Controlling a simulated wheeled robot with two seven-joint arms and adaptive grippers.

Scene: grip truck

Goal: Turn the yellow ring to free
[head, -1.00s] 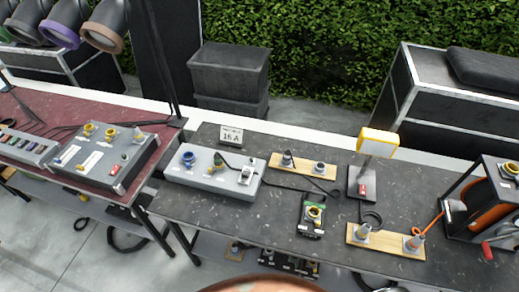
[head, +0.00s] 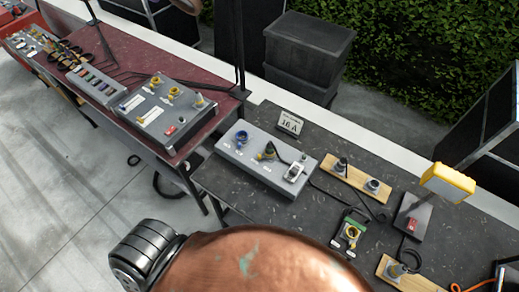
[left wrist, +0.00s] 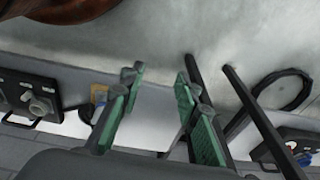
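Several yellow rings show in the head view, and I cannot tell which one the task means. A small black box with a yellow ring (head: 351,232) lies on the dark table. On the red table, a grey control box (head: 158,118) has two yellow rings (head: 174,91). My left gripper (left wrist: 163,80) is open and empty in the left wrist view, its green-padded fingers apart above the floor. My right gripper is in neither view.
A 16 A sign (head: 290,123) stands behind the grey box. Wooden boards with sockets (head: 357,178) and a yellow lamp (head: 448,182) are on the right. A black pole (head: 239,50) rises between the tables. Black cases (head: 308,55) stand behind. The left floor is mostly clear.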

